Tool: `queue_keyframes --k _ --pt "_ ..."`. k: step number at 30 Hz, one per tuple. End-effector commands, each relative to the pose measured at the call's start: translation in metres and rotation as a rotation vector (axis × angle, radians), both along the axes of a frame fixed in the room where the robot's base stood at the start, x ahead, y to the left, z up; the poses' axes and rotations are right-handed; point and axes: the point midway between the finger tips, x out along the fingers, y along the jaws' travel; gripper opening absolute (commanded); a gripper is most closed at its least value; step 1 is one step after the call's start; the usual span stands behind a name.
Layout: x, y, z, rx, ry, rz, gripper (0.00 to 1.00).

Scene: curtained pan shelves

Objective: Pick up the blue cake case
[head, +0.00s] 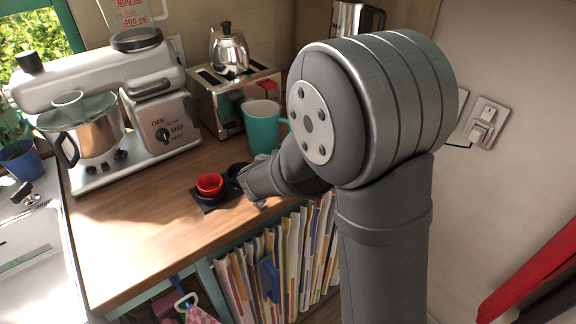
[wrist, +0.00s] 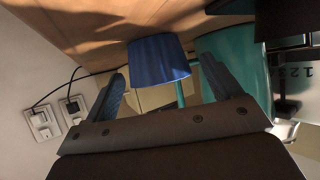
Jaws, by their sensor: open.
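The blue cake case (wrist: 158,60) shows in the wrist view as a ribbed, tapering cup. It appears between the two fingers of my gripper (wrist: 163,72), with a gap on each side. My gripper is open and not closed on it. I cannot tell how deep the case sits between the fingertips. In the head view my arm hides the blue case and most of my gripper. A red cake case (head: 210,183) sits in a dark baking tin (head: 208,206) on the wooden counter, left of my wrist.
A teal mug (head: 262,128) stands behind my wrist, before a toaster (head: 205,100) with a metal pot on top. A stand mixer (head: 165,135) stands at left. Books (head: 270,265) fill the shelf below the counter. The front-left counter (head: 125,245) is clear.

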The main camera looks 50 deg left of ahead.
Motion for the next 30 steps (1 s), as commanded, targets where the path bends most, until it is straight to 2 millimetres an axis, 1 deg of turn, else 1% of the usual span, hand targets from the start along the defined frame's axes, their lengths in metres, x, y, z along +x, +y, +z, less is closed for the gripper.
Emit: queue_keyframes --k 2,5,9,10,17,22,26,29,30 --pt "0.000 0.000 0.000 0.000 0.000 0.000 0.84" --pt "0.000 0.000 0.000 0.000 0.000 0.000 0.66" --pt "0.000 0.000 0.000 0.000 0.000 0.000 0.38" --pt "0.000 0.000 0.000 0.000 0.000 0.000 0.37" --pt "0.000 0.000 0.001 0.000 0.000 0.000 0.37" --pt "0.000 0.000 0.007 0.001 0.000 0.000 0.37" --pt "0.000 0.000 0.022 0.004 0.001 -0.001 0.37" --pt "0.000 0.000 0.044 0.008 -0.001 -0.001 0.37" --pt "0.006 -0.008 0.049 0.006 -0.001 -0.005 0.37"
